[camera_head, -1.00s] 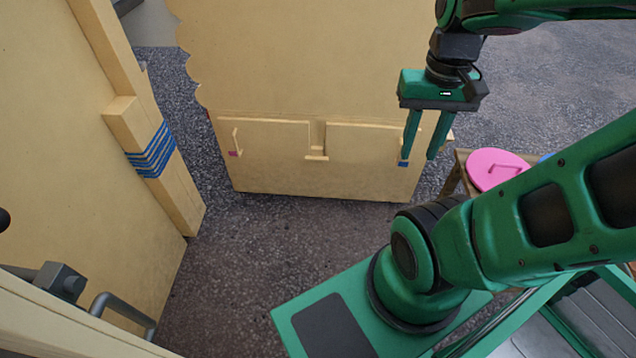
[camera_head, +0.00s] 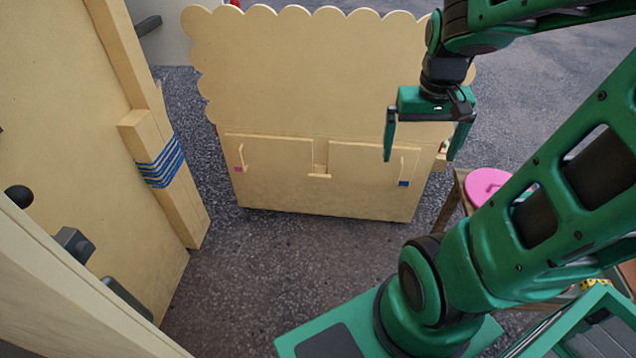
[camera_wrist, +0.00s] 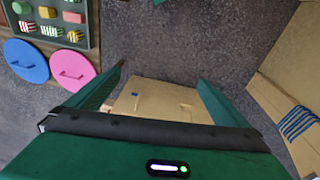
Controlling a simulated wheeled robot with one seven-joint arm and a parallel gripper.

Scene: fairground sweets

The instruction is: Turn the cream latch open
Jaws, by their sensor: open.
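A cream cabinet (camera_head: 318,85) with a scalloped top stands in the middle of the head view. Two doors sit low on its front, the left one with a pink mark (camera_head: 239,169) and the right one with a blue mark (camera_head: 403,184). A small cream latch piece (camera_head: 319,175) sits at the gap between the doors, its longer part lying level. My gripper (camera_head: 420,159) is open and empty, in front of the cabinet's right side in the picture and apart from the latch. The wrist view shows the cabinet front (camera_wrist: 155,98) between the fingers; the latch is too small to make out there.
A cream panel with a post bound in blue cord (camera_head: 161,166) stands at the left. A low table with a pink lid (camera_head: 488,185) is at the right. The wrist view shows a blue lid (camera_wrist: 26,61) and a tray of sweets (camera_wrist: 90,38). Grey ground before the cabinet is clear.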

